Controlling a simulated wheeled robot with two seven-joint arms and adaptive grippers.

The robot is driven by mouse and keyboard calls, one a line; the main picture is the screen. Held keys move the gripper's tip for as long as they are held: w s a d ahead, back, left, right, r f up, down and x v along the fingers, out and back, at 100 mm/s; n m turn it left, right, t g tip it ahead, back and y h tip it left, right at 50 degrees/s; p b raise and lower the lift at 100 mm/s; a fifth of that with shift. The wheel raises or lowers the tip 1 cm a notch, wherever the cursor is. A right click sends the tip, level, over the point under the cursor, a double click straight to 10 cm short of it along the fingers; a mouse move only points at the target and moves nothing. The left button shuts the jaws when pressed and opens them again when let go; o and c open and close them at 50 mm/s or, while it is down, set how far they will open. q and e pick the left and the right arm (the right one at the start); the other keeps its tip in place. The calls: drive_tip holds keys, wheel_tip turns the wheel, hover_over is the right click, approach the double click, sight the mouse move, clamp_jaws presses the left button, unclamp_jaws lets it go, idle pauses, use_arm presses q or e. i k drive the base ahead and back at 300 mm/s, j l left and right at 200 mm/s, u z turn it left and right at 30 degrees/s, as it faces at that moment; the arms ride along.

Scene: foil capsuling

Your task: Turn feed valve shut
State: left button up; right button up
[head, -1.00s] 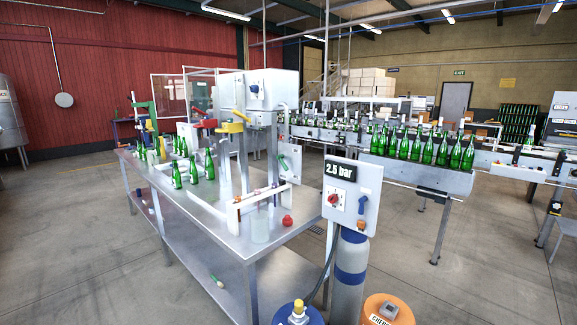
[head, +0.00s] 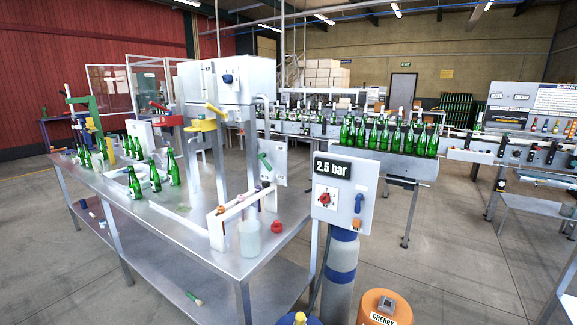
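No valve in the head view carries a readable "feed" label. A blue knob (head: 228,78) sits on the grey box at the machine's top. Neither of my grippers is in view.
A steel bench (head: 185,222) with several green bottles (head: 155,176) fills the left and middle. A grey cylinder (head: 341,270) and orange drum (head: 384,308) stand at the front. A conveyor (head: 400,160) with bottles runs behind. Floor is open at right.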

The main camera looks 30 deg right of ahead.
sight(262, 156)
drive_tip(key=i+j+z, duration=0.1)
drive_tip(key=i+z, duration=0.15)
drive_tip(key=z, duration=0.2)
drive_tip(key=i+j+z, duration=0.2)
drive_tip(key=z, duration=0.25)
drive_tip(key=i+j+z, duration=0.2)
drive_tip(key=z, duration=0.25)
drive_tip(key=i+j+z, duration=0.1)
drive_tip(key=j+z, duration=0.35)
